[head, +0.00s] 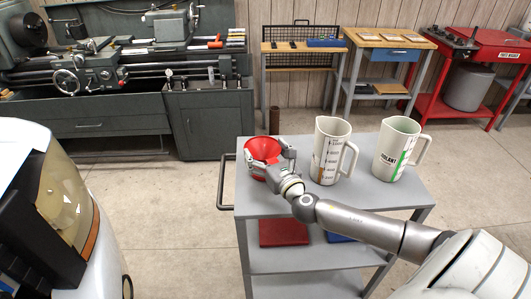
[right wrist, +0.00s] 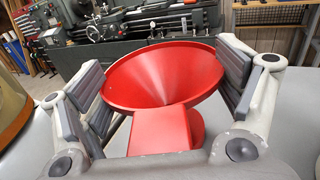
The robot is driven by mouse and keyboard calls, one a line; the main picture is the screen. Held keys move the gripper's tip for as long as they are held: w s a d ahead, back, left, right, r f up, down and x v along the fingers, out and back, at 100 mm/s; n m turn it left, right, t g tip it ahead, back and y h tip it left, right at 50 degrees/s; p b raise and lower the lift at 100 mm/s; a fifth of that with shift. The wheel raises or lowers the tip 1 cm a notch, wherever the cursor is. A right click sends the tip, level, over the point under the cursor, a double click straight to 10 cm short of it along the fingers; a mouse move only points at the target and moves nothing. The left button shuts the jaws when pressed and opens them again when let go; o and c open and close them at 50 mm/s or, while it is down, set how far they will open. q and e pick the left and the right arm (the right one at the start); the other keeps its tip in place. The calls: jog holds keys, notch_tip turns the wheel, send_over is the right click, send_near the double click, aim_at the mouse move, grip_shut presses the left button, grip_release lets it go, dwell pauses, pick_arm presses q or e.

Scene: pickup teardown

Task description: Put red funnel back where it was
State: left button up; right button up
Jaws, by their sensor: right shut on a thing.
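The red funnel (head: 262,150) is at the far left corner of the grey cart's top (head: 243,203). It also fills the middle of the right wrist view (right wrist: 170,78), its wide mouth facing up and tilted toward the camera. My right gripper (head: 274,160) is at the funnel, with one finger on each side of it in the wrist view, shut on it. The funnel's lower end is mostly hidden, so I cannot tell whether it touches the cart top. My left gripper is not in view.
Two measuring jugs, one with brown marks (head: 328,150) and one with a green stripe (head: 395,148), stand on the cart right of the funnel. A red flat item (head: 284,232) lies on the shelf below. A lathe (head: 110,85) stands behind left.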

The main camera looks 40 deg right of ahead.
jog(key=shift+f, duration=0.15)
jog(key=o, duration=1.2)
jog(key=shift+o, duration=0.2)
jog(key=s+a+b, duration=0.1)
jog(key=s+b, duration=0.1)
jog(key=s, duration=1)
jog(key=shift+a+r, duration=0.2)
jog(key=shift+a, duration=0.2)
